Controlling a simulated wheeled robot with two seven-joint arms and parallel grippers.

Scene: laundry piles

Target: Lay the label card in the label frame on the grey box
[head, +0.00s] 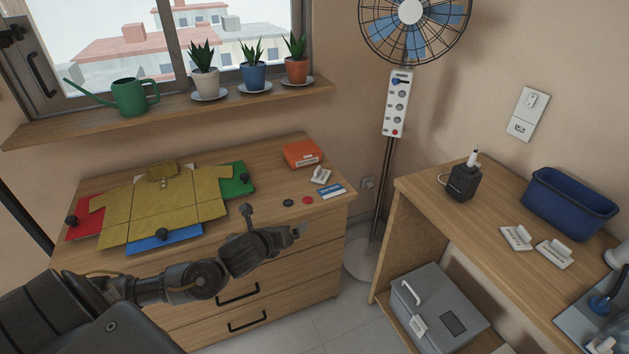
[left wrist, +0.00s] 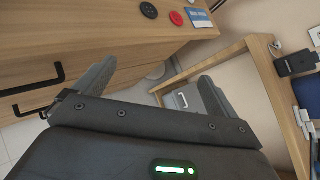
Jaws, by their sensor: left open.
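A blue-and-white label card (head: 331,191) lies flat near the right front corner of the dresser top; it also shows at the top of the left wrist view (left wrist: 199,17). The grey box (head: 418,290) stands low under the right-hand table, with a white handle. A dark rectangle (head: 453,322) on it looks like the label frame, with a white tag or latch beside it. My left gripper (head: 298,231) is in front of the dresser, below and left of the card. In the left wrist view my left gripper (left wrist: 155,90) is open and empty. My right gripper is not in view.
Black and red discs (head: 307,200), a white clip (head: 321,175) and an orange box (head: 302,154) lie near the card. A fan pole (head: 383,190) stands between dresser and table (head: 420,207).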

